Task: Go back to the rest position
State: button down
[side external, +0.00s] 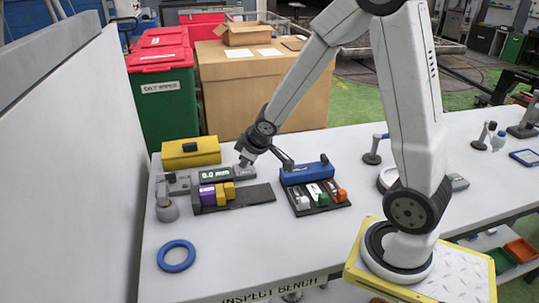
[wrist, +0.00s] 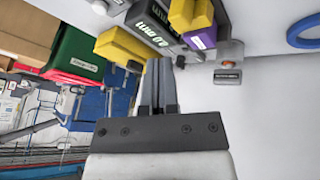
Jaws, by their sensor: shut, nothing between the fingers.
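My gripper (wrist: 159,65) is shut and empty, its two grey fingers together in the wrist view. In the side view my wrist hangs above the bench, behind and right of the display unit; the fingertips are hard to make out there. The display unit (side external: 208,175) reads 0.0 and shows upside down in the wrist view (wrist: 150,23). A purple block (side external: 207,196) and a yellow piece (side external: 228,190) stand in front of it, by a dark rail plate (side external: 254,194). No task object is in my gripper.
A yellow box (side external: 191,153) stands behind the display unit. Right of it is a dark tray (side external: 321,208) with white, green and orange pieces and a blue block (side external: 306,173). A blue ring (side external: 176,256) lies front left. A white wall (side external: 70,170) borders the left; the front middle is clear.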

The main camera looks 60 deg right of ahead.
jog(key=s+a+m+g+y, duration=0.1)
jog(key=s+a+m+g, duration=0.2)
jog(key=s+a, duration=0.6)
jog(key=s, duration=0.3)
jog(key=shift+a+y, duration=0.3)
